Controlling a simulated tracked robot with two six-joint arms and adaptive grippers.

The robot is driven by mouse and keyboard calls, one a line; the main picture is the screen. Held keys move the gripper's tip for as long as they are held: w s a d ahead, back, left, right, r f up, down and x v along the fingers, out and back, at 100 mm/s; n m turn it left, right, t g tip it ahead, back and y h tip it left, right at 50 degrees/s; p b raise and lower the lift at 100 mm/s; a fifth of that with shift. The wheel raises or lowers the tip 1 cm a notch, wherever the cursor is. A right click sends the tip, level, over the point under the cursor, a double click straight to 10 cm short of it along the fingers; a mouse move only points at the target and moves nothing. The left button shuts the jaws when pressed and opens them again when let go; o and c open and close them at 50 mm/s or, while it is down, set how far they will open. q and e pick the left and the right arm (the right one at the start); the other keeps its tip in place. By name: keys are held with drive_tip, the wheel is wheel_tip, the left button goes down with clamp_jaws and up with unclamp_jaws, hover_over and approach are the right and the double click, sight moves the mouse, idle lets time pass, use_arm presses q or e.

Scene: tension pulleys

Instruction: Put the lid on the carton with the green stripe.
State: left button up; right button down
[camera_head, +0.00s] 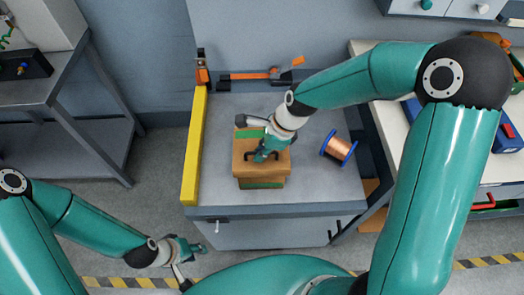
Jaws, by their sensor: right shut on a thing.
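The brown cardboard carton with the green stripe (262,184) stands on the grey workbench, near its middle. A brown lid (276,168) with a dark handle covers its top in this view; green also shows at its back left. My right gripper (263,156) is over the lid, pointing down, and is shut on the lid at its handle. The gripper hides part of the lid. I cannot tell from above whether the lid rests fully on the carton or is slightly above it. My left gripper (192,262) is open and empty, low in front of the workbench.
The workbench (225,195) has a yellow bar (194,145) along its left edge. A copper wire spool (338,148) with blue flanges lies right of the carton. An orange and black tool (250,75) lies at the back. Bare bench surrounds the carton.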

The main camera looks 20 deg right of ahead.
drive_tip(key=shift+f, duration=0.15)
drive_tip(key=shift+f+b, duration=0.5)
drive_tip(key=shift+f, duration=0.15)
drive_tip(key=c, duration=1.2)
unclamp_jaws()
drive_tip(key=shift+r, duration=0.15)
drive_tip(key=v, duration=1.1)
drive_tip(key=shift+s+d+r, duration=0.1)
drive_tip(key=shift+d+r, duration=0.15)
drive_tip(key=shift+r, duration=0.05)
